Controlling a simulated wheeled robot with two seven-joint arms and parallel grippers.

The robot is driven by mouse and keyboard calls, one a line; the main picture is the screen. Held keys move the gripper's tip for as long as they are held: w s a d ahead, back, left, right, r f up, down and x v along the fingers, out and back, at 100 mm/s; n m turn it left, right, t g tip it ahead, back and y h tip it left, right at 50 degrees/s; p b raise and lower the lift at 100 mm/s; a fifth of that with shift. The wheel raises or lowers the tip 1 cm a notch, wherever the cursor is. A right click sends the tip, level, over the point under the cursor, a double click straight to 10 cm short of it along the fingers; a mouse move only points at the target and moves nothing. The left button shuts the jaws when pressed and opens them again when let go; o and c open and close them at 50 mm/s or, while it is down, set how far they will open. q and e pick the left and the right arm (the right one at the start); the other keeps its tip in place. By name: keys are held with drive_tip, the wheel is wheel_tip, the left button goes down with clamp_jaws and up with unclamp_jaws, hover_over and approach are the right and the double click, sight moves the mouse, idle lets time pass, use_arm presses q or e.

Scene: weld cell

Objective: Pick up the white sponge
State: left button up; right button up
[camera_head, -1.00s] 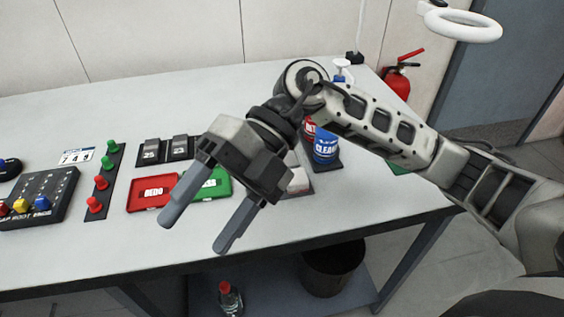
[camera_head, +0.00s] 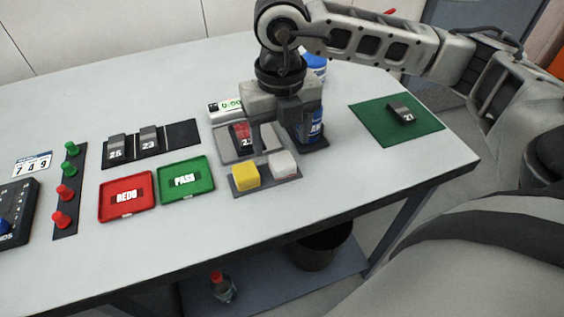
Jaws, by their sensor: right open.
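The white sponge (camera_head: 283,165) lies on the right side of a small grey tray (camera_head: 262,188) near the front of the table, beside a yellow sponge (camera_head: 245,177). My right gripper (camera_head: 273,132) points downward just behind the white sponge in the picture. It is open and does not hold the sponge. Its fingers are partly hard to separate from the grey things behind them. My left gripper is out of view.
Behind the tray are a small display unit (camera_head: 225,108), a dark block with a red top (camera_head: 241,134) and blue bottles (camera_head: 315,65). A red tray (camera_head: 127,197) and a green tray (camera_head: 186,180) lie left. A green mat (camera_head: 375,128) holds a block marked 21 (camera_head: 402,114).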

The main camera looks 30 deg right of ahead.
sight(282, 160)
wheel_tip(282, 160, down, 6)
drive_tip(key=shift+d+r+p, duration=0.15)
drive_tip(key=shift+r+p, duration=0.05)
drive_tip(key=shift+p, duration=0.25)
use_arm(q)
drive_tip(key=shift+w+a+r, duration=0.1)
use_arm(e)
drive_tip(key=shift+f, duration=0.35)
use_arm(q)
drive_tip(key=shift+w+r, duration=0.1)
use_arm(e)
drive_tip(key=c, duration=1.1)
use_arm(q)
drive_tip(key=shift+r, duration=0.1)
use_arm(e)
drive_tip(key=shift+r, duration=0.1)
drive_tip(key=shift+c, duration=0.2)
